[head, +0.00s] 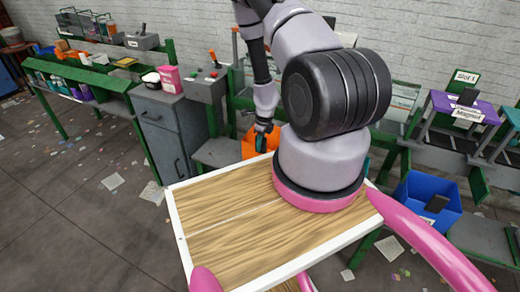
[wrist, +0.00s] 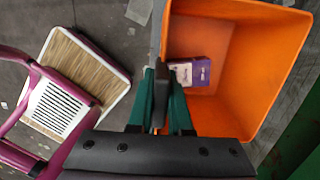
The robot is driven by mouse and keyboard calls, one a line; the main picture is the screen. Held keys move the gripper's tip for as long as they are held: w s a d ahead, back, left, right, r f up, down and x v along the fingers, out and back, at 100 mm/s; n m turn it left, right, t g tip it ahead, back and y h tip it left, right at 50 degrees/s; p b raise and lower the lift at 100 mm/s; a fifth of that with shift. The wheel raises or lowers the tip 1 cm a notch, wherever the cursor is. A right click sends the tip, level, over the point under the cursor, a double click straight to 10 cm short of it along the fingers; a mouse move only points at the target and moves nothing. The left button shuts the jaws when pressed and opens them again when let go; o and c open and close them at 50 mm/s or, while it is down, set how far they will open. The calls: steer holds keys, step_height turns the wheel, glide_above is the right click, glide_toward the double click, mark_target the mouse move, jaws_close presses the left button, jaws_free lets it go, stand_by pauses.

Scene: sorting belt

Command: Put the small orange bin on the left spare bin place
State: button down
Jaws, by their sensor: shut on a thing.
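The small orange bin (head: 250,146) is in the head view behind my wooden tray top, partly hidden by my arm. In the wrist view the orange bin (wrist: 265,70) is open towards the camera, with a purple and white box (wrist: 192,73) inside. My gripper (head: 265,128) is at the bin's rim. In the wrist view its green fingers (wrist: 163,85) are shut on the bin's left wall. A low grey ledge (head: 217,153) lies just left of the bin; I cannot tell whether it is the left spare bin place, or whether the bin touches it.
A grey cabinet (head: 165,130) stands left of the ledge, and a control box with buttons (head: 206,85) is above it. A blue bin (head: 428,204) holding a dark item stands at right. Green frame posts are close to the orange bin. Paper scraps litter the open floor at left.

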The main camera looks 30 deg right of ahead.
step_height(320, 180, down, 2)
steer(key=shift+f, duration=0.25)
steer(key=c, duration=0.8)
jaws_free()
steer(key=shift+c, duration=0.2)
